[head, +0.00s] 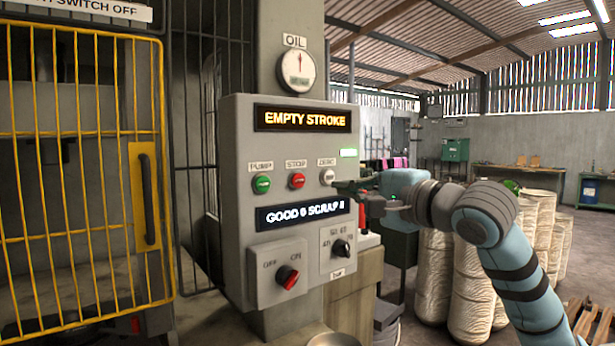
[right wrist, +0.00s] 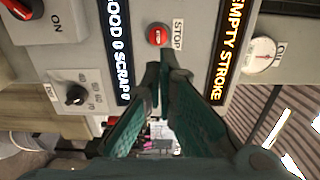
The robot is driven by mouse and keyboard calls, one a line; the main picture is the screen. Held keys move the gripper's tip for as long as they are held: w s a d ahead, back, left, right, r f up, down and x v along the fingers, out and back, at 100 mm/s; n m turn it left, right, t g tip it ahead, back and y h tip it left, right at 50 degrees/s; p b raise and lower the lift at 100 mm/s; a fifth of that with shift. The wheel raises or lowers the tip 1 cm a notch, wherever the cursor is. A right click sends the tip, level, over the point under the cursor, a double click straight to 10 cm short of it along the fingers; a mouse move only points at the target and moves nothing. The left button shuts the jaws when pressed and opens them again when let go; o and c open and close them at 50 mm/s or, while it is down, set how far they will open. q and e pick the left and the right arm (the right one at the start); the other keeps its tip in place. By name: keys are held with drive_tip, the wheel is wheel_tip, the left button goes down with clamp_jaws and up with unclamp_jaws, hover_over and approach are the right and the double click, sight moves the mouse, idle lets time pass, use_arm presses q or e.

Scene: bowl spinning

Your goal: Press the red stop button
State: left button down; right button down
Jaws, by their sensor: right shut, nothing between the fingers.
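The red stop button (head: 297,181) is the middle one of three round buttons on the grey control panel (head: 240,150), under a STOP label. It also shows in the right wrist view (right wrist: 158,35), just beyond the fingertips. My right gripper (head: 337,184) is shut and empty. In the head view its tips are beside the lower right of the white ZERO button (head: 327,176), to the right of the stop button. In the right wrist view the tips (right wrist: 167,62) appear apart from the stop button, and the ZERO button cannot be seen. My left gripper is not in view.
A green PUMP button (head: 261,184) sits left of the stop button. Displays read EMPTY STROKE (head: 302,118) and GOOD 0 SCRAP 0 (head: 302,216). A red-handled switch (head: 287,278) and a black selector knob (head: 341,248) are lower. A yellow cage door (head: 80,170) stands left.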

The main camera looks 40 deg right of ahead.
sight(300, 178)
drive_tip(key=w+p, duration=0.5)
drive_tip(key=w, duration=0.6)
drive_tip(key=shift+w+r, duration=0.15)
drive_tip(key=shift+w, duration=0.4)
drive_tip(key=shift+d, duration=0.1)
